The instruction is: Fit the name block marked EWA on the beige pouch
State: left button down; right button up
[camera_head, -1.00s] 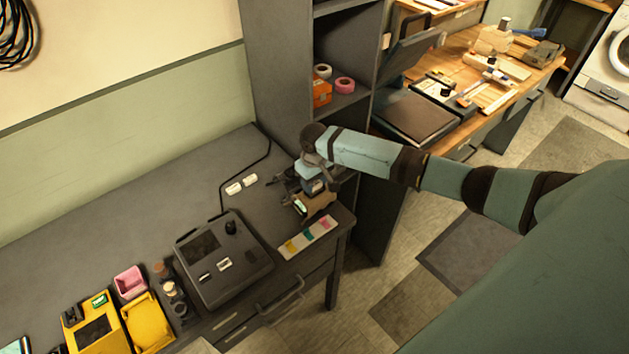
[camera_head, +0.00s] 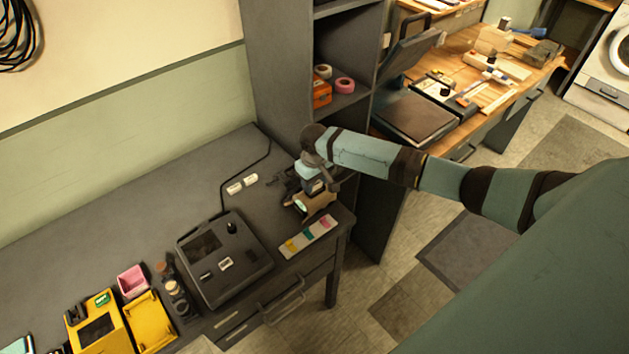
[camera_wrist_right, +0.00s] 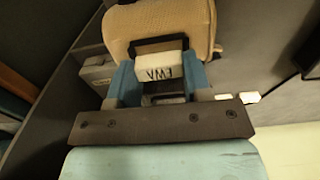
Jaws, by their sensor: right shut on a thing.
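The beige pouch (camera_head: 321,203) stands near the right end of the grey desk, partly hidden by my right gripper. In the right wrist view the pouch (camera_wrist_right: 160,22) fills the top, with a dark frame (camera_wrist_right: 150,45) on its near side. My right gripper (camera_wrist_right: 163,78) is shut on the white name block (camera_wrist_right: 166,68), whose dark letters appear upside down and read as EWA. The block is right at the dark frame and overlaps its lower part; I cannot tell whether it is seated. In the head view my right gripper (camera_head: 312,190) is at the pouch. My left gripper is not in view.
A strip with coloured patches (camera_head: 308,237) lies at the desk's front edge by the pouch. Two white blocks (camera_head: 242,184) lie behind. A tall shelf (camera_head: 282,85) stands close behind the arm.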

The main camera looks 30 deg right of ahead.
jog(key=shift+f, duration=0.45)
jog(key=o, duration=1)
jog(key=shift+c, duration=0.2)
notch_tip(320, 180, up, 14)
jog(key=shift+b, duration=0.4)
jog(key=shift+f, duration=0.15)
